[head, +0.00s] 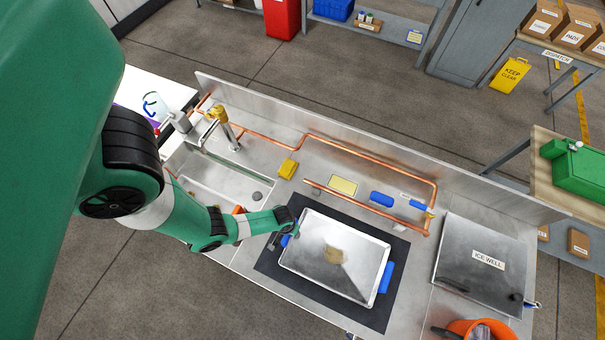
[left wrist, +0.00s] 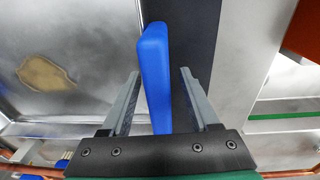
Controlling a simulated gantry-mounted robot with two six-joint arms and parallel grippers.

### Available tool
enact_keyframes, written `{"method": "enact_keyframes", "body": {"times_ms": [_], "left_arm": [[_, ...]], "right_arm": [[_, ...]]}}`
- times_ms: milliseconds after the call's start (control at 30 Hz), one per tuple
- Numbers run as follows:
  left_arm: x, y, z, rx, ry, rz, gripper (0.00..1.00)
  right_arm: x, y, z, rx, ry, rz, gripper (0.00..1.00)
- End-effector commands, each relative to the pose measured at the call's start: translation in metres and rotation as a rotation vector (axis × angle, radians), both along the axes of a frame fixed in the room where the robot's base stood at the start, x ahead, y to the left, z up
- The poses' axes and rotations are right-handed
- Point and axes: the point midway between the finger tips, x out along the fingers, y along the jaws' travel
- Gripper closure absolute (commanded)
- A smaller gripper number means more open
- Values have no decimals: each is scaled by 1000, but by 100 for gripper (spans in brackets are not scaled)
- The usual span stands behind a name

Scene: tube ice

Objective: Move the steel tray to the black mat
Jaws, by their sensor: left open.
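The steel tray (head: 318,262) lies on the black mat (head: 281,274), with dark mat showing around it. It has a brownish patch near its middle and a blue handle at each short end. The right handle (head: 386,277) is clear. My left gripper (head: 289,236) is at the left handle and partly hides it. In the left wrist view the open fingers (left wrist: 160,76) stand on either side of the blue handle (left wrist: 154,60), with a visible gap on the right. My right gripper is not in view.
The sink (head: 215,178) with a brass-coloured tap lies left of the mat. Copper pipe (head: 375,163), a yellow sponge (head: 288,168) and blue items (head: 381,199) are behind it. The ice well lid (head: 482,265) and an orange bucket (head: 482,328) are to the right.

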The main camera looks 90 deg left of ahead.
Motion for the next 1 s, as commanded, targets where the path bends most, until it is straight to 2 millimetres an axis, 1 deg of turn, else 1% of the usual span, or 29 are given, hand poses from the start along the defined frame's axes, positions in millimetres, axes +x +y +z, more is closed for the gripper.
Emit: {"method": "enact_keyframes", "body": {"times_ms": [100,200,267,400,500,533,667,1000], "left_arm": [[0,0,1,0,0,0,39],[0,0,10,0,-1,0,39],[-1,-1,21,0,-1,0,39],[-4,-2,53,0,-1,0,39],[-5,-2,71,0,0,0,39],[-5,-2,74,0,0,0,39],[-6,-3,80,0,0,0,39],[-6,-3,78,0,0,0,39]], "right_arm": [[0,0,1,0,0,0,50],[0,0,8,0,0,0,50],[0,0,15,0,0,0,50],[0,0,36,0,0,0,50],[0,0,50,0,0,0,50],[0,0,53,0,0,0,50],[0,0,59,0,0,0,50],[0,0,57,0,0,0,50]]}}
